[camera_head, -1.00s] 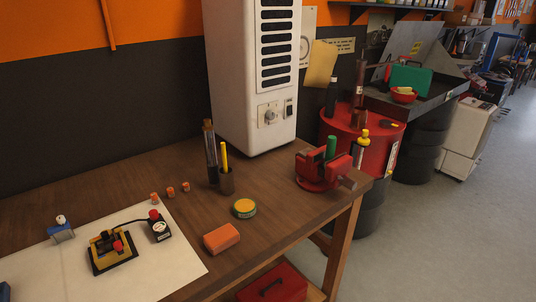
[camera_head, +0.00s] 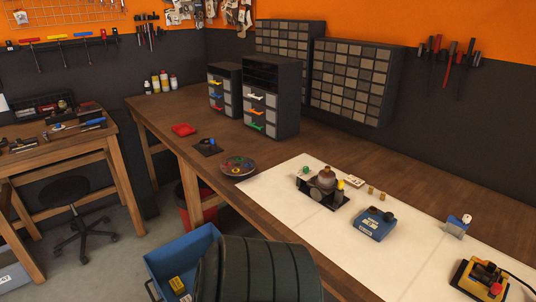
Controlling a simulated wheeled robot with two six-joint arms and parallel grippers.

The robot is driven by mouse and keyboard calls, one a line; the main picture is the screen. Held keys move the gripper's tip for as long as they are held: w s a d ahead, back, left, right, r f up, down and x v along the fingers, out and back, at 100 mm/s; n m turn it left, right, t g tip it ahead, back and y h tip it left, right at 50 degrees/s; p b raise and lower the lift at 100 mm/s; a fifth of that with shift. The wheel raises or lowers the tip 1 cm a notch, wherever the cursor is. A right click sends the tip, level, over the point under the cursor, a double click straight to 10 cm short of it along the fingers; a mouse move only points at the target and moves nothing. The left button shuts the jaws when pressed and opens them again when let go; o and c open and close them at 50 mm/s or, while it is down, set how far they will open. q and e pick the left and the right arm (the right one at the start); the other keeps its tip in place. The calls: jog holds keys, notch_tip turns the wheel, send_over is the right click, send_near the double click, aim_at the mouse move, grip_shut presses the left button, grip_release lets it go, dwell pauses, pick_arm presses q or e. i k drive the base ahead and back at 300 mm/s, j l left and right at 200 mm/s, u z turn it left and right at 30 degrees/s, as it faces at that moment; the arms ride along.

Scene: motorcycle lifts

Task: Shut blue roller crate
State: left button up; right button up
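A blue open-topped crate or drawer (camera_head: 166,262) shows at the lower middle, in front of the long workbench. Its inside is visible, with a yellow item (camera_head: 177,285) in it. A dark handle-like bar is at its left side, near the bottom edge of the picture. Neither of my grippers is in view.
The long wooden workbench (camera_head: 190,147) runs behind the crate, bearing drawer cabinets (camera_head: 290,97) and a white mat (camera_head: 300,208). A red bin (camera_head: 186,208) stands under it. A black stool (camera_head: 75,215) is at left. Grey floor (camera_head: 115,265) lies open between stool and crate.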

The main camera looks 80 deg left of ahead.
aim_at(180, 256)
jog(key=u, duration=0.9)
jog(key=k+u, duration=0.1)
jog(key=u, duration=0.35)
jog(key=j+u, duration=0.1)
jog(key=u, duration=0.8)
jog(key=j+u, duration=0.1)
jog(key=u, duration=0.8)
jog(key=j+u, duration=0.15)
jog(key=u, duration=0.3)
jog(key=k, duration=0.05)
